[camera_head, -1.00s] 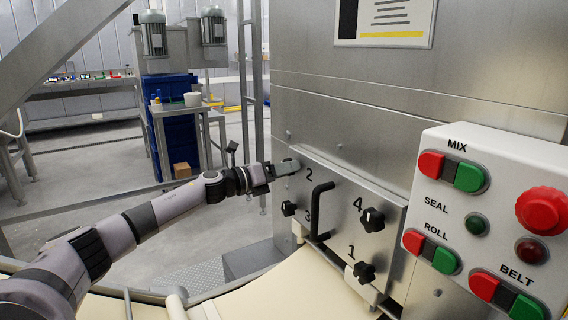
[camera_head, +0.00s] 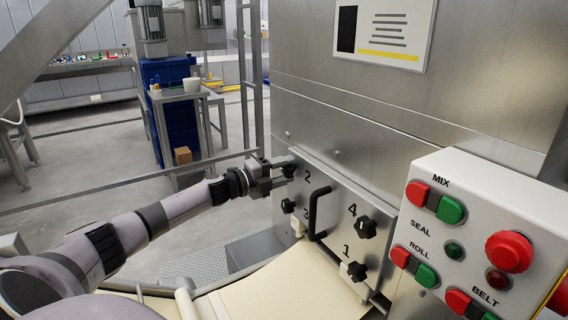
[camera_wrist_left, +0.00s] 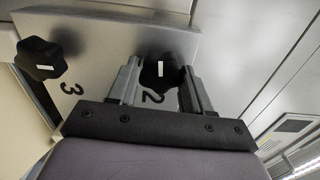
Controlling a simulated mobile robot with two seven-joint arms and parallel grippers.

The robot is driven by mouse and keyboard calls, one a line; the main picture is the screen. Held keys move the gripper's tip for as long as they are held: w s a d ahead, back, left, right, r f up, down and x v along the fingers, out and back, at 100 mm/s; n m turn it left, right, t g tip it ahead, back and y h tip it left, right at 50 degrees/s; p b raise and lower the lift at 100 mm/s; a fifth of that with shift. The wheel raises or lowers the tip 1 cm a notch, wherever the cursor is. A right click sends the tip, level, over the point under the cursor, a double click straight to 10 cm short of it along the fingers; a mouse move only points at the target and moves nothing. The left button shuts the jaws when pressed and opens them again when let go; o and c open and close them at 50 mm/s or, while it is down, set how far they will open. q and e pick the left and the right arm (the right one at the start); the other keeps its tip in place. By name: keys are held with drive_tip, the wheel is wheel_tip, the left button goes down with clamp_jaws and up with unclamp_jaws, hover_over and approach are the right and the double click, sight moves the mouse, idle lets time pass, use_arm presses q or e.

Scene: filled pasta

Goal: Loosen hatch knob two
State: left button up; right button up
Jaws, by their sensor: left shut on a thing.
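The steel hatch (camera_head: 336,205) carries black star knobs numbered 1 to 4. Hatch knob two (camera_wrist_left: 160,72) is at the top of the left wrist view, between the two fingers of my left gripper (camera_wrist_left: 158,88), which is shut on it. In the head view the left gripper (camera_head: 276,174) meets knob two at the hatch's upper left corner, mostly hiding the knob. A white mark on the knob stands upright in the wrist view. The right gripper is in neither view.
Knob three (camera_head: 288,206) is just below, knob four (camera_head: 366,229) and knob one (camera_head: 356,271) to the right. A black handle (camera_head: 314,215) stands out mid-hatch. The button panel (camera_head: 470,240) is at right. A pale belt (camera_head: 285,300) runs below.

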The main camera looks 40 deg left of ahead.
use_arm(q)
drive_tip(key=n, duration=0.1)
drive_tip(key=n+p, duration=0.2)
drive_tip(key=shift+r+n, duration=0.25)
drive_tip(key=shift+n, duration=0.15)
drive_tip(key=shift+n+p, duration=0.6)
drive_tip(key=shift+n, duration=0.3)
drive_tip(key=n, duration=0.2)
drive_tip(key=shift+f+n, duration=0.1)
drive_tip(key=shift+n, duration=0.2)
drive_tip(key=shift+a+n+p, duration=0.1)
drive_tip(key=shift+n+p, duration=0.25)
drive_tip(key=shift+n, duration=1.05)
drive_tip(key=o, duration=1)
drive_tip(key=shift+s, duration=0.1)
